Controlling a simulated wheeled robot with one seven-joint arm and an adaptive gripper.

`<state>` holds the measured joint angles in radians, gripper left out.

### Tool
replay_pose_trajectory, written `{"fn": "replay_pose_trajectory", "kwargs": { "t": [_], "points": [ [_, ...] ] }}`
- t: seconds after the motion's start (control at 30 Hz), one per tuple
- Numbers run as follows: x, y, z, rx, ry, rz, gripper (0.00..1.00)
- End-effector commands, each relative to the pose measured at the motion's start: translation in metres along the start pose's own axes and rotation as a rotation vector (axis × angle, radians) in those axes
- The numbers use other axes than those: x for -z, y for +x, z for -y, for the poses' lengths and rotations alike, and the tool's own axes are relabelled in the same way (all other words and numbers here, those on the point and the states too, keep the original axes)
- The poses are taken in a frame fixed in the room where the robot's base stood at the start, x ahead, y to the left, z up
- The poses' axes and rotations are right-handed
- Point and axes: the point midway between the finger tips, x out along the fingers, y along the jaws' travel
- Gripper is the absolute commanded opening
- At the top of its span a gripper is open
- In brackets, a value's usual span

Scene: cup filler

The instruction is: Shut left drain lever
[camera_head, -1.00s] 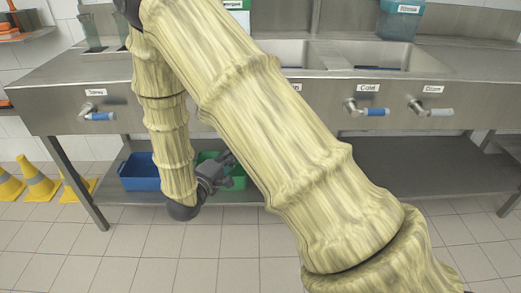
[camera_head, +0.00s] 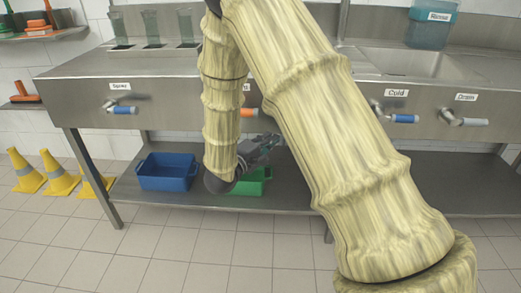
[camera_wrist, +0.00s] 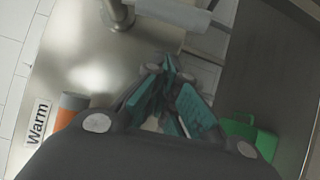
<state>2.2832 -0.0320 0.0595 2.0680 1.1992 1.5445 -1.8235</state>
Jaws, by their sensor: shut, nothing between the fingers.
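A lever with a pale grey handle (camera_wrist: 172,12) on a metal stem shows at the top of the wrist view, with no label in sight. It resembles the right drain lever (camera_head: 466,121), but I cannot tell for sure that it is the left drain lever. In the head view my arm hides that part of the counter front. My gripper (camera_head: 266,142) is below the counter edge, in front of the lower shelf. In the wrist view its teal fingers (camera_wrist: 168,64) are shut and empty, a little below the pale handle in the picture. I cannot tell whether they touch anything.
The orange warm lever (camera_wrist: 72,108) is close on the left in the wrist view. The spray lever (camera_head: 122,109) and cold lever (camera_head: 402,118) are farther along. A green crate (camera_head: 250,188) and blue crate (camera_head: 167,173) stand on the lower shelf (camera_head: 375,186). Yellow cones (camera_head: 58,174) stand left.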

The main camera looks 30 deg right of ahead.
Motion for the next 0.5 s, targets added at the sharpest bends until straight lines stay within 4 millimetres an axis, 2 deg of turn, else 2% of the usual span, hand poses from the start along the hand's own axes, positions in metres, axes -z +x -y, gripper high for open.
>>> {"fn": "replay_pose_trajectory", "kwargs": {
  "t": [0.2, 0.5],
  "points": [
    [-0.019, 0.021, 0.002, 0.001, 0.0, 0.001, 0.0],
    [-0.028, 0.031, 0.0, 0.0, 0.0, 0.0, 0.0]
  ]
}}
